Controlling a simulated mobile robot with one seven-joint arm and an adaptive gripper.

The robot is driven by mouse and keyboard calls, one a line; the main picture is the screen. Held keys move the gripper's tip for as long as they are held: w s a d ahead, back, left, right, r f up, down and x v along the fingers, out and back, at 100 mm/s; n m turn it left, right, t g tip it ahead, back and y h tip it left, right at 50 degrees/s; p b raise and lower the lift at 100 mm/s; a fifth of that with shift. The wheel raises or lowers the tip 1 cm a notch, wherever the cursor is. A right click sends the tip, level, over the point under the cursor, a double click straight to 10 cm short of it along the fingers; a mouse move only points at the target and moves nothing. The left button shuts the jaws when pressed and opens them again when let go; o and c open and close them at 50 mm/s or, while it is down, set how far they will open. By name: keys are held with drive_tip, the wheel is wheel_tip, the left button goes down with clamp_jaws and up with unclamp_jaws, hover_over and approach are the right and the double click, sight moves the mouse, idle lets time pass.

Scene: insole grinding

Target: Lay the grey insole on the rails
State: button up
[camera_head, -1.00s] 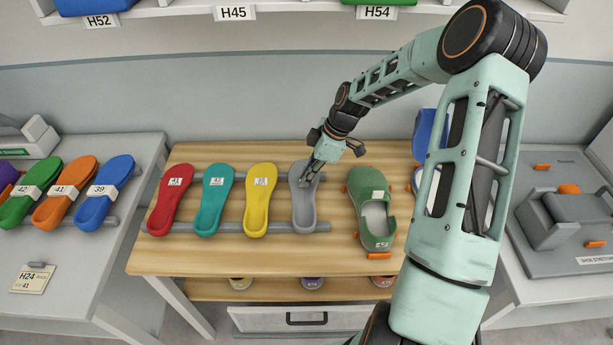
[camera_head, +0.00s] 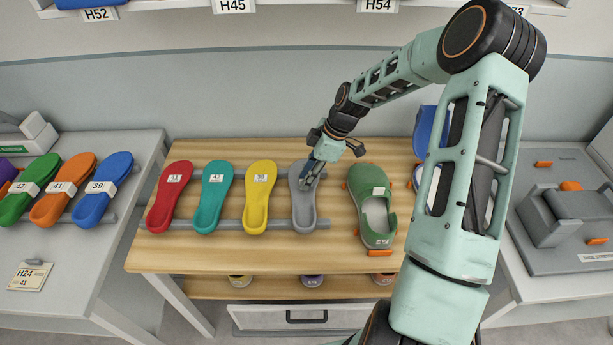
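The grey insole (camera_head: 304,208) lies across the two grey rails (camera_head: 285,225) on the wooden table, at the right end of the row, right of the yellow insole (camera_head: 260,200). My gripper (camera_head: 308,182) is at the upper part of the grey insole, its fingers pointing down at it. The fingers are small and partly cover the insole's label, so I cannot tell whether they are closed on it or just open around it.
Red (camera_head: 169,200) and teal (camera_head: 213,200) insoles lie on the rails to the left. A green shoe (camera_head: 374,208) stands close on the right, between orange pegs. A side table (camera_head: 60,270) at the left holds more insoles. A grey machine (camera_head: 560,220) is at the right.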

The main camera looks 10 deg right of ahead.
drive_tip(key=shift+r, duration=0.1)
drive_tip(key=shift+r+p, duration=0.35)
drive_tip(key=shift+p, duration=0.05)
drive_tip(key=v, duration=1.2)
drive_tip(key=shift+r, duration=0.2)
drive_tip(key=shift+a, duration=0.1)
